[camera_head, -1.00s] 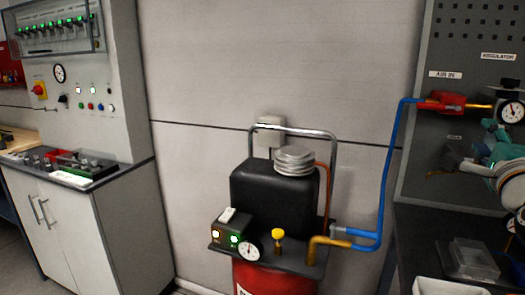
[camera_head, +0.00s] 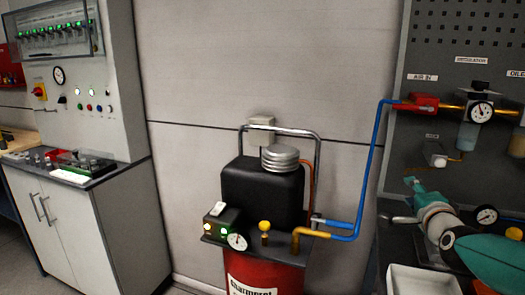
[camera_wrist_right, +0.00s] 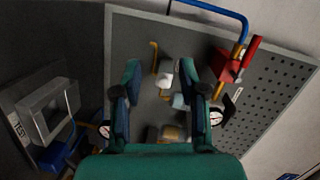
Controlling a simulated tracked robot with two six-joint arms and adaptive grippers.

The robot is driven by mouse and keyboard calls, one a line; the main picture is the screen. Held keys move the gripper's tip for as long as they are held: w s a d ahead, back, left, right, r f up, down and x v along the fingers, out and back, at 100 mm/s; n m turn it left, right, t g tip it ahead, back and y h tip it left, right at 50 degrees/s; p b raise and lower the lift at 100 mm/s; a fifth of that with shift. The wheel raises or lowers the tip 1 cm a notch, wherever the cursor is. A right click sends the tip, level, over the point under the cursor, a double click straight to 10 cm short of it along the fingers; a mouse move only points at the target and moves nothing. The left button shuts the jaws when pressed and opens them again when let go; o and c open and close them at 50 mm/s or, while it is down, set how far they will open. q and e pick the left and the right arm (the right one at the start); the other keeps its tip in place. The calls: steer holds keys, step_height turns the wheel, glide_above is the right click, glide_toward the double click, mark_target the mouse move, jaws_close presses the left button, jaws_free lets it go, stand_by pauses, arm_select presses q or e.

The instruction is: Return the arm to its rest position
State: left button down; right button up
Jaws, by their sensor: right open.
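My right arm, teal and grey, comes in at the lower right of the head view. My right gripper (camera_head: 415,190) is in front of the pegboard's lower part, just above the dark bench. In the right wrist view, the two teal and dark-blue fingers of my right gripper (camera_wrist_right: 163,85) stand apart, with nothing held between them. The pegboard fittings show beyond and between the fingers. I cannot tell their exact distance from the fingertips. My left gripper is not in view.
The pegboard (camera_head: 500,40) carries a red valve (camera_head: 416,102), a regulator gauge (camera_head: 481,111) and pipes. A blue hose (camera_head: 372,160) runs to the compressor (camera_head: 262,190). A white tray (camera_head: 422,282) sits below my arm. A control cabinet (camera_head: 75,230) stands left.

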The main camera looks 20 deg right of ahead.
steer(key=w+a+f+n+g+y+p, duration=0.1)
steer(key=a+f+n+g+y, duration=0.15)
steer(key=a+f, duration=0.6)
steer(key=w+a+f+n+g+y+p, duration=0.1)
steer(key=w+a+f+n+y+p, duration=0.25)
steer(key=f, duration=0.75)
steer(key=a+f+n+g+y+b, duration=0.15)
steer(key=a+f+n, duration=0.25)
steer(key=a+f, duration=0.55)
steer(key=s+a+f+n+g+y+p, duration=0.2)
steer(key=s+a+f+n+g, duration=0.2)
steer(key=s+a+f, duration=0.4)
steer(key=s+a+f+n+g+y+p, duration=0.2)
steer(key=s+a+f, duration=0.6)
steer(key=s+a, duration=0.4)
steer(key=s+n+g+y, duration=0.1)
steer(key=s+n+g, duration=0.1)
steer(key=n, duration=0.1)
steer(key=shift+s+a+f+n+g, duration=0.25)
steer(key=shift+s+f+n+g, duration=0.05)
